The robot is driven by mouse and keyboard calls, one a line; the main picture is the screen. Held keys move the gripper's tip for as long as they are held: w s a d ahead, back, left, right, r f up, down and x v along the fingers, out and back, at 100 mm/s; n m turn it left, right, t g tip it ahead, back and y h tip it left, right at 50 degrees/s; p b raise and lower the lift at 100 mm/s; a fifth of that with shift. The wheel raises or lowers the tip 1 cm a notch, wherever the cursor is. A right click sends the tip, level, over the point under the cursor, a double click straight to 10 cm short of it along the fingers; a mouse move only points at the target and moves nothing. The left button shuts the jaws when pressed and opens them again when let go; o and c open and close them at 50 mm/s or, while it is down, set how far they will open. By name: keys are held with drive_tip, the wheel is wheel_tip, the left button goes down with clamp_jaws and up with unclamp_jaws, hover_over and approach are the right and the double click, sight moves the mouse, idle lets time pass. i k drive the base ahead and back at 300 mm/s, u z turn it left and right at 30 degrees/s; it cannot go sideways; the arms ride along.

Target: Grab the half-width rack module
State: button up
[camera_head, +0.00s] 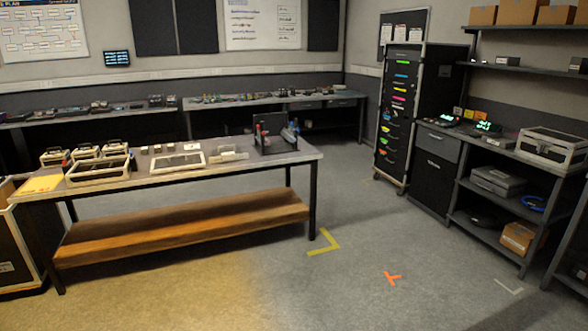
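I cannot tell for certain which item is the half-width rack module. Several small pale box units with dark handles (86,151) stand at the left end of the long workbench (225,172). A larger, low pale case (98,171) lies in front of them. A small pale bracket-like piece (229,153) sits further right. A dark upright stand (272,134) with red and blue parts is at the right end. My gripper is not in view.
A wooden lower shelf (185,226) runs under the workbench. Shelving (497,180) with a metal case (552,147) lines the right side. The grey floor between (350,205) is clear, with tape marks.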

sight(219, 156)
drive_tip(key=u, duration=0.25)
drive_tip(key=i, duration=1.65)
drive_tip(key=u, duration=0.85)
drive_tip(key=i, duration=0.75)
drive_tip(key=u, duration=0.9)
drive_tip(key=i, duration=1.2)
drive_tip(key=u, duration=0.5)
